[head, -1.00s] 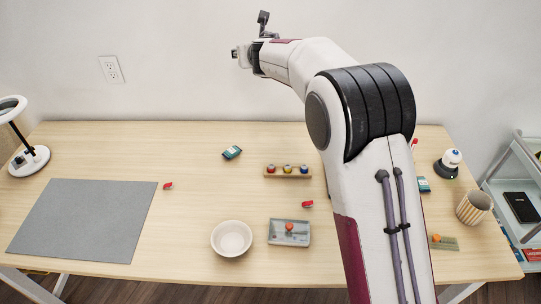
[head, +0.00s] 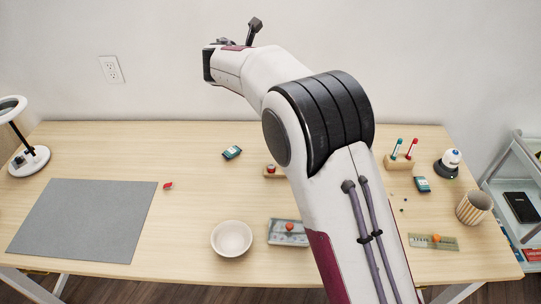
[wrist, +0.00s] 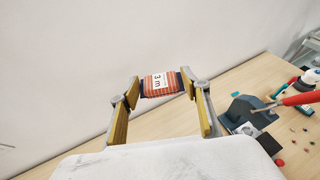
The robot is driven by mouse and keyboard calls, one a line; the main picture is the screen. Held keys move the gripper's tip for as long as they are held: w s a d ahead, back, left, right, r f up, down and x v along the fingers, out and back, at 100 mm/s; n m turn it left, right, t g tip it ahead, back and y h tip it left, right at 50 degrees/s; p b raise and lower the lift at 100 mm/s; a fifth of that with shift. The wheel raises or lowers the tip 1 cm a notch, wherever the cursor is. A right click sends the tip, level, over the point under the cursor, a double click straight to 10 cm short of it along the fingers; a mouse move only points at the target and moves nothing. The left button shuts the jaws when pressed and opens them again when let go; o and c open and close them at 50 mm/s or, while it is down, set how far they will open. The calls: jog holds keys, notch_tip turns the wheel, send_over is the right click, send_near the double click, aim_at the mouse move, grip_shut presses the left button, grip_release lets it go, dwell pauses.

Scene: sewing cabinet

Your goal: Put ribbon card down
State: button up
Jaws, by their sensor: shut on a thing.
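The ribbon card (wrist: 160,84) is a small wound card with orange-red bands, dark ends and a white label reading "3 m". In the wrist view my gripper (wrist: 160,86) is shut on it, with a finger at each end of the card. The card is held up in the air, with pale wall behind it. In the head view my arm reaches toward the upper left, above the back of the table (head: 190,150). The fingers and the card cannot be made out there.
A grey mat (head: 85,220) lies bare at the left. A white bowl (head: 231,239), a grey tray (head: 274,240), a teal packet (head: 232,152) and a red piece (head: 167,186) lie mid-table. A pen block (head: 398,163) and striped cup (head: 473,207) stand right. The back left is largely clear.

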notch_tip(320, 180, down, 26)
jog(key=shift+s+d+m+h, duration=0.2)
jog(key=shift+s+m+h, duration=0.1)
jog(key=shift+s+h, duration=0.1)
jog(key=shift+f, duration=0.1)
jog(key=shift+f, duration=3.05)
jog(key=shift+f, duration=1.85)
jog(key=shift+f, duration=0.15)
jog(key=o, duration=0.8)
